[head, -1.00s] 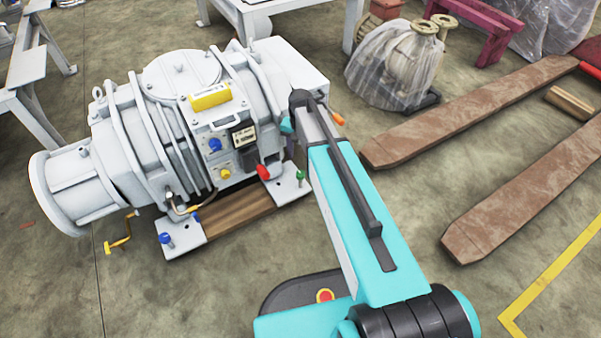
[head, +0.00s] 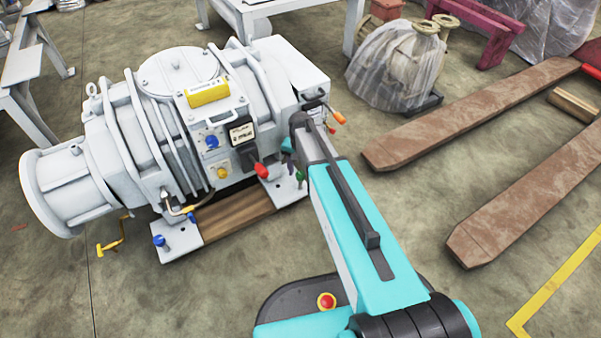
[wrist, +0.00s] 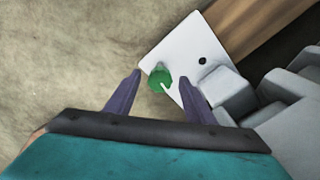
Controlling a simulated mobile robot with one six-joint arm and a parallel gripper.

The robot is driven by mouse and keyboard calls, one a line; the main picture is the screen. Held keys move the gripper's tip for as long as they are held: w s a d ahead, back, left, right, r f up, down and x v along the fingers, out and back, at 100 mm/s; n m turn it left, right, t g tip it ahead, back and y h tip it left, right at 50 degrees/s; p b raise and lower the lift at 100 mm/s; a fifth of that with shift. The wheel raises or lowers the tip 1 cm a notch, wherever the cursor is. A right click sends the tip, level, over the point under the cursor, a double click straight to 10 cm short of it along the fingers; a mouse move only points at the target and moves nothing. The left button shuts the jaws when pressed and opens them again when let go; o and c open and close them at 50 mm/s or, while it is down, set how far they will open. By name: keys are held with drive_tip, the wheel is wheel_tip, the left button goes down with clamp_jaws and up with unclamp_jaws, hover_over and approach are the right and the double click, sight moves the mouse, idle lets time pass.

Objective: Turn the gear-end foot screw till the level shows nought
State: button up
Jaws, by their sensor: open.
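The white screw vacuum pump (head: 160,130) stands on feet with a wooden beam beneath. A yellow level (head: 208,95) sits on top; its reading is too small to make out. A green foot screw (wrist: 159,80) stands on the white foot plate at the right end, also visible in the head view (head: 299,177). A blue foot screw (head: 160,241) stands on the left foot plate. My gripper (wrist: 160,76) is open, its two purple fingers either side of the green screw in the wrist view. I cannot tell whether they are level with it or above it; no contact shows.
Rusty fork beams (head: 480,110) lie on the floor to the right.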

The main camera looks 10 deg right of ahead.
sight(300, 174)
drive_tip(key=shift+c, duration=0.4)
drive_tip(key=c, duration=1)
drive_tip(key=shift+r, duration=0.1)
drive_tip(key=shift+r+p, duration=0.1)
drive_tip(key=shift+p, duration=0.6)
drive_tip(key=shift+m+p, duration=0.4)
drive_tip(key=shift+p, duration=0.1)
drive_tip(key=o, duration=1.1)
wheel_tip(300, 174, up, 14)
drive_tip(key=p, duration=0.5)
drive_tip(key=shift+f, duration=0.25)
